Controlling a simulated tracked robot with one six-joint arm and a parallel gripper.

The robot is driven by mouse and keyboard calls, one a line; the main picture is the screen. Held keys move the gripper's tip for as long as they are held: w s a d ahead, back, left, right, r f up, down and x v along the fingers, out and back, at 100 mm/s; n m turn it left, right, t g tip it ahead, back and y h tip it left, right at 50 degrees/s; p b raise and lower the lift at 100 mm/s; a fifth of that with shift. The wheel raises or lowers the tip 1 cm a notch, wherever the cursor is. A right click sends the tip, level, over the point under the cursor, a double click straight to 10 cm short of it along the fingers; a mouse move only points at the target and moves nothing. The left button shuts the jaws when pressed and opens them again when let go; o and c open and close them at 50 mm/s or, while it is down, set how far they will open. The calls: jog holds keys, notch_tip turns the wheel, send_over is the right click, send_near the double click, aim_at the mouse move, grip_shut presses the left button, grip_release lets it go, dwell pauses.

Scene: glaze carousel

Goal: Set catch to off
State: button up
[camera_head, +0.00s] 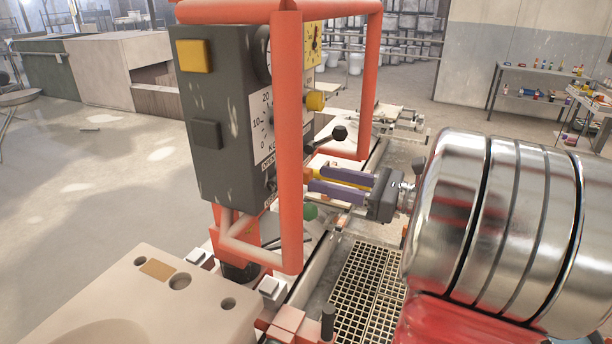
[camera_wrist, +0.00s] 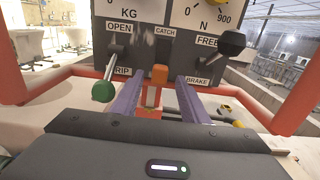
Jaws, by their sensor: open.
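The grey control box (camera_head: 215,135) stands inside a red tube frame. In the wrist view its panel (camera_wrist: 150,35) carries the label CATCH, with a small orange block (camera_wrist: 159,74) below it, which appears to be the catch. My gripper (camera_wrist: 159,85) is open, with its two purple fingers pointing at the panel, one on each side of the orange block. I cannot tell whether they touch it. No on or off marking is readable.
A green-knobbed lever (camera_wrist: 103,91) beside OPEN and GRIP is left of my fingers. A black-knobbed lever (camera_wrist: 231,43) beside FREE and BRAKE is at right. Red frame tubes (camera_head: 289,140) stand close to the box. A floor grating (camera_head: 365,290) lies below.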

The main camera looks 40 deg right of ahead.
aim_at(311, 176)
jog(key=shift+x, duration=2.6)
jog(key=shift+c, duration=0.2)
grip_shut()
